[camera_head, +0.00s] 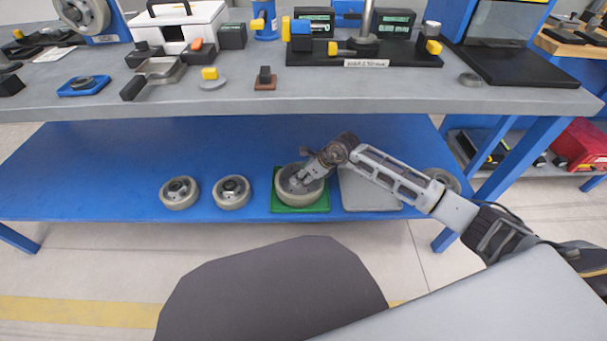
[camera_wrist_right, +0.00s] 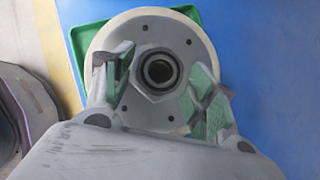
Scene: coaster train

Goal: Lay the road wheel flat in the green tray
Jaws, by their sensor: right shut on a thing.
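A wheel with a pale tyre and grey hub (camera_head: 284,189) is at the green tray (camera_head: 300,209) on the blue lower shelf. It looks level, but I cannot tell whether it rests on the tray floor or hangs just above it. In the right wrist view the wheel (camera_wrist_right: 150,113) faces me, with green tray edges (camera_wrist_right: 191,12) showing beyond it. My right gripper (camera_head: 302,181) reaches down over the wheel, its fingers (camera_wrist_right: 163,72) on either side of the central hub, shut on it. My left gripper is not in view.
Two similar wheels (camera_head: 180,193) (camera_head: 231,192) lie on the blue shelf (camera_head: 110,165) left of the tray. A grey flat tray (camera_head: 368,191) is right of it, and another wheel (camera_head: 442,180) lies beyond my arm. The cluttered grey worktop (camera_head: 240,103) overhangs the shelf.

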